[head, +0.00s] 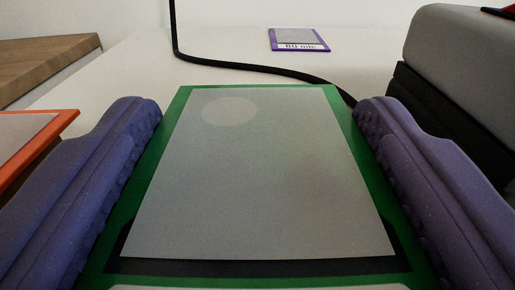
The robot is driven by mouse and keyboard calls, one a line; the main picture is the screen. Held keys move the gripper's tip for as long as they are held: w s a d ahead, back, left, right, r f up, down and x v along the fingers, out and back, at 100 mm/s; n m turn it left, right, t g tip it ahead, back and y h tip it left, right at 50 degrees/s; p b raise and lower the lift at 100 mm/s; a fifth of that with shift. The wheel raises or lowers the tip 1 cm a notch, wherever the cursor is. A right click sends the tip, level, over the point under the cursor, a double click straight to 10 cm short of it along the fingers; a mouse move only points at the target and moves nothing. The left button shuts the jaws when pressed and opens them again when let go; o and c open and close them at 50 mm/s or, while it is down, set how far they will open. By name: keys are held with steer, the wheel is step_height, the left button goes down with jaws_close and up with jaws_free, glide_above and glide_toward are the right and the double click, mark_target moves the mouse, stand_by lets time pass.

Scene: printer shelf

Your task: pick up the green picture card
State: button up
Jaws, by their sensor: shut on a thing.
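The green picture card (258,180) fills the middle of the view. It has a green border, a large grey picture area and a dark strip near its close edge. My gripper (259,110) has one purple finger along the card's left edge and one along its right edge, shut on the card. The card's nearest part is cut off by the bottom of the frame. I cannot tell whether the card touches the surface below.
A purple card (298,40) lies farther back on the white shelf (120,65). An orange-edged card (30,135) is at the left. A grey and black printer (462,75) stands at the right. A black cable (260,68) crosses behind the green card. A wooden surface (45,62) is at the far left.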

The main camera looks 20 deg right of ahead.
mark_target(259, 173)
step_height(259, 173, up, 3)
steer(key=shift+r+p, duration=0.1)
steer(key=shift+p, duration=0.55)
steer(key=s+d+p, duration=0.1)
steer(key=s+d, duration=0.3)
steer(key=s, duration=0.3)
steer(key=s+d+p, duration=0.2)
steer(key=s+d, duration=0.1)
steer(key=s, duration=0.4)
steer(key=shift+d+r, duration=0.35)
